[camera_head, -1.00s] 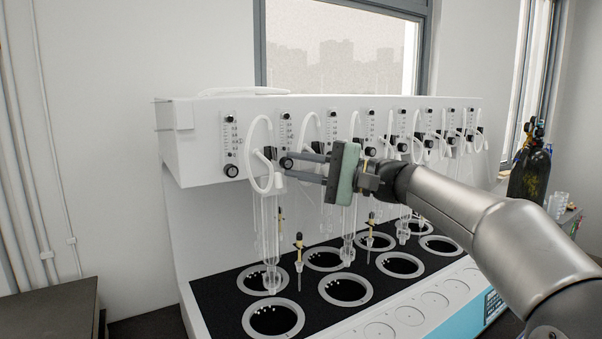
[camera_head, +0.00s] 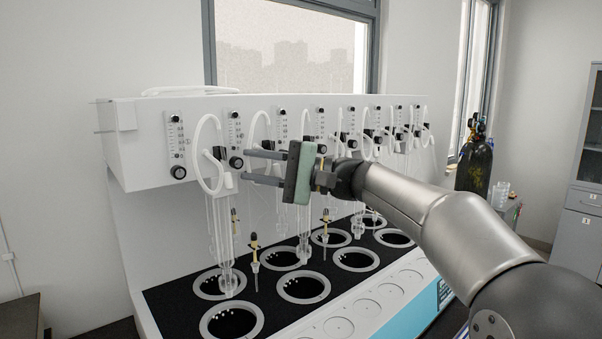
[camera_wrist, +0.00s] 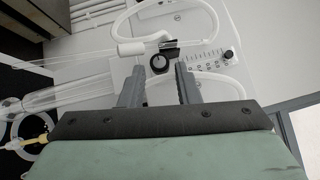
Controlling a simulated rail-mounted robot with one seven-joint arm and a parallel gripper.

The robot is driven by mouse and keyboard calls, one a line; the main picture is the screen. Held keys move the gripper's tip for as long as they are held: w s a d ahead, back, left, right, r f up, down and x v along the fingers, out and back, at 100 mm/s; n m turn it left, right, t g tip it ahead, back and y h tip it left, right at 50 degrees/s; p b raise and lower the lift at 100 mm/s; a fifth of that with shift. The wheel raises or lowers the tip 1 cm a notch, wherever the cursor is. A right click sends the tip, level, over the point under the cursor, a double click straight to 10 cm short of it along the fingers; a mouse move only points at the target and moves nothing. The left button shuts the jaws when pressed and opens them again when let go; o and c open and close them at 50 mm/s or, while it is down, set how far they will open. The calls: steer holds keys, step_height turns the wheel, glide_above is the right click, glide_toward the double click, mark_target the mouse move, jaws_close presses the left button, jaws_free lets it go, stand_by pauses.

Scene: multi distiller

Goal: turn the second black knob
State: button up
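The white distiller has a row of black knobs along its front panel. The second black knob (camera_head: 236,162) is round with a pale centre, below a flow gauge (camera_head: 235,132). My gripper (camera_head: 245,166) is open in front of it, with its two grey fingers pointing at the panel. In the wrist view the knob (camera_wrist: 160,63) shows beyond and between the open fingertips (camera_wrist: 158,80), with nothing held. A gap seems to lie between fingertips and knob. The first knob (camera_head: 178,172) is to its left.
White looped tubes (camera_head: 207,160) hang close to the knobs, beside my fingers. Glass tubes (camera_head: 222,235) stand below over round wells (camera_head: 232,320) in the black deck. A dark gas cylinder (camera_head: 474,165) stands at the right. Free room lies before the panel.

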steer(key=d+f+b, duration=0.2)
steer(key=d, duration=1.4)
steer(key=shift+s, duration=0.15)
steer(key=shift+d, duration=0.1)
